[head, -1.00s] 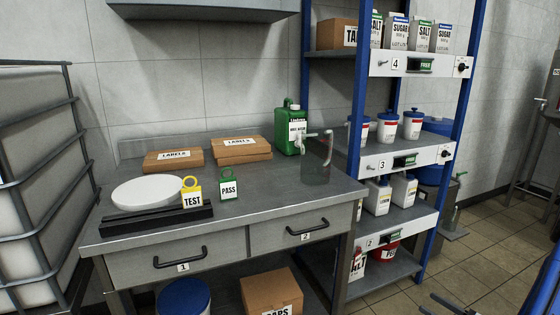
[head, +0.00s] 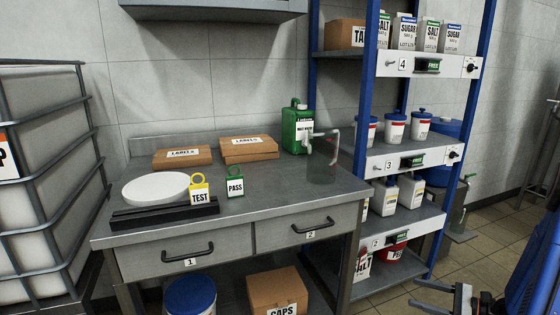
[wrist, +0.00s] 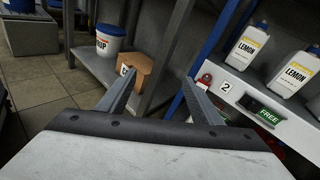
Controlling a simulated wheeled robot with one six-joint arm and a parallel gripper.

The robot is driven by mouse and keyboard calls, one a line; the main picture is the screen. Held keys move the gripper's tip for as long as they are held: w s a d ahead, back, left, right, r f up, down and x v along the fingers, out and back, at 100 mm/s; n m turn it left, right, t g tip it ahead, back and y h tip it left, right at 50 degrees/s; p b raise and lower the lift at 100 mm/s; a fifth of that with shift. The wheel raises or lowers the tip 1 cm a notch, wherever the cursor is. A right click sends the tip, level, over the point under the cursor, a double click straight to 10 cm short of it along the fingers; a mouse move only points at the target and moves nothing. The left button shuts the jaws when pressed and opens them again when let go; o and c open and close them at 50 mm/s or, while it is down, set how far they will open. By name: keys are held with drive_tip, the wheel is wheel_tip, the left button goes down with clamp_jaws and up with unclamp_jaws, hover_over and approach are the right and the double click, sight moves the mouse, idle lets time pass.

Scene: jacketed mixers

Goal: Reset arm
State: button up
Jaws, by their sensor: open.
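My gripper (wrist: 156,88) is open and empty in the wrist view, its two fingers apart over the floor and lower shelf area. It also shows at the bottom right of the head view (head: 420,293), low in front of the shelf rack, with part of my blue arm beside it. In the wrist view, a cardboard box (wrist: 133,70) and a white bucket with a blue lid (wrist: 108,40) lie beyond the fingers. White lemon bottles (wrist: 247,48) stand on a shelf at the right. Nothing is between the fingers.
A steel bench (head: 265,195) with drawers stands at left centre, bearing a white disc (head: 156,188), TEST tag (head: 200,195), PASS tag (head: 235,186) and green canister (head: 297,128). The blue-post rack (head: 408,160) is at the right. Tiled floor (head: 395,298) is open before it.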

drive_tip(key=s+a+r+n+g+h, duration=0.2)
drive_tip(key=s+a+r+n+g, duration=0.4)
drive_tip(key=a, duration=0.3)
drive_tip(key=s+a+r+n+g+h, duration=0.3)
drive_tip(key=s+a+r+n, duration=0.4)
drive_tip(key=a+r, duration=0.15)
drive_tip(key=s+r+n+t+h, duration=0.2)
drive_tip(key=s+r+n+h, duration=0.2)
drive_tip(key=s, duration=0.3)
drive_tip(key=s+r+n+t+h, duration=0.2)
drive_tip(key=s+r+n+h, duration=0.2)
drive_tip(key=s, duration=0.3)
drive_tip(key=shift+s+a+r+n+t+h, duration=0.25)
drive_tip(key=shift+r+n, duration=0.25)
drive_tip(key=shift+n, duration=0.3)
